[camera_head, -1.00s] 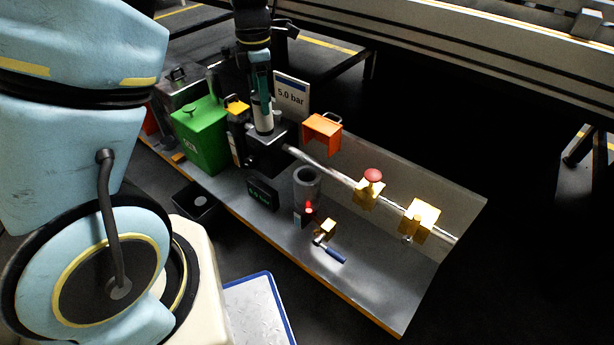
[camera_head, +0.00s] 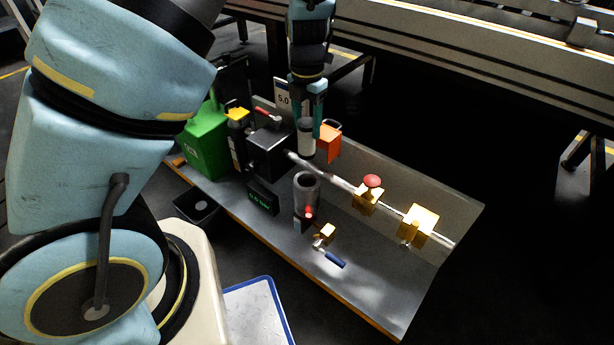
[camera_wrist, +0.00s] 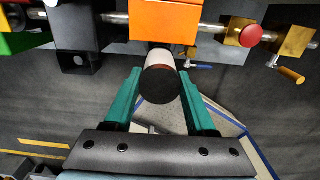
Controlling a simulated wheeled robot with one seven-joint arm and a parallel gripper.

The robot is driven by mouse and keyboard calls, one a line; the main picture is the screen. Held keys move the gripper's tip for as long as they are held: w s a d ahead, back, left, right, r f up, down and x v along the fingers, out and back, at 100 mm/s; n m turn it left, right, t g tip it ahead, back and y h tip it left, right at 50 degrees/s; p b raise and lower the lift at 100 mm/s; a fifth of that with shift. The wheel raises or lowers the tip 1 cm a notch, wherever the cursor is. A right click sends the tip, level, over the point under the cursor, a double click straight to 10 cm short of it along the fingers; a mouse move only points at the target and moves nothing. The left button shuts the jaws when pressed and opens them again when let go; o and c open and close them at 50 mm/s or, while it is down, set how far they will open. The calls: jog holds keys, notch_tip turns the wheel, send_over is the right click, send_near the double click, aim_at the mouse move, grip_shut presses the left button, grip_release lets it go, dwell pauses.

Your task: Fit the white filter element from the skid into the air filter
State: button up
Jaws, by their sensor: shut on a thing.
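The white filter element (camera_head: 305,142), a small cylinder with dark ends, is held upright between the teal fingers of my gripper (camera_head: 307,122). In the wrist view the element (camera_wrist: 160,60) shows its dark end towards the camera, between my gripper's fingers (camera_wrist: 160,76). The air filter appears to be the grey open-topped cylinder (camera_head: 298,190) on the skid (camera_head: 350,270). The element is above and behind it in the head view, apart from it. I cannot make out the air filter in the wrist view.
An orange box (camera_head: 329,143) stands close to the right of the held element. A black block (camera_head: 268,150) and a green box (camera_head: 207,150) lie left. A pipe with yellow valves (camera_head: 418,224), one with a red knob (camera_head: 372,181), runs right. A blue-handled valve (camera_head: 334,259) sits in front.

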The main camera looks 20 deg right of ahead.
aim_at(307, 136)
notch_tip(307, 136, down, 16)
jog(key=b, duration=0.4)
jog(key=shift+r, duration=0.1)
jog(key=shift+f, duration=0.2)
jog(key=o, duration=1.4)
jog(key=shift+c, duration=0.2)
jog(key=shift+r, duration=0.1)
notch_tip(307, 136, up, 12)
jog(key=p, duration=0.3)
jog(key=shift+r+p, duration=0.15)
jog(key=shift+p, duration=0.2)
